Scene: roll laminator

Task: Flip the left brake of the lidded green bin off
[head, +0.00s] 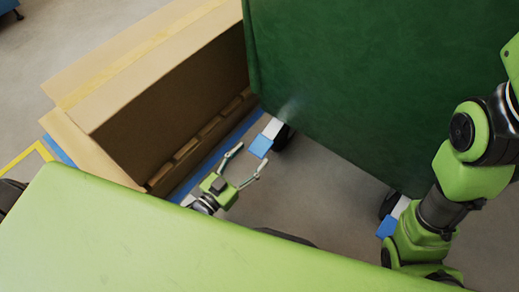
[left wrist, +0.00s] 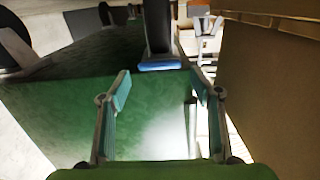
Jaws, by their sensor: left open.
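The green bin (head: 370,80) fills the upper right of the head view; I cannot make out its lid. At its lower left corner is a caster with a blue brake pedal (head: 260,146) on a white part. The blue pedal also shows in the left wrist view (left wrist: 160,65), below a dark wheel. My left gripper (head: 251,156) is open and empty, with its fingertips just short of this pedal and apart from it. A second caster with a blue pedal (head: 387,227) sits at the bin's right corner, partly behind my right arm. My right gripper is out of view.
A large open cardboard box (head: 170,105) on a blue base stands close to the left of the bin and the left gripper. It also walls the right side of the left wrist view (left wrist: 265,90). Grey floor (head: 320,190) is clear between the two casters.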

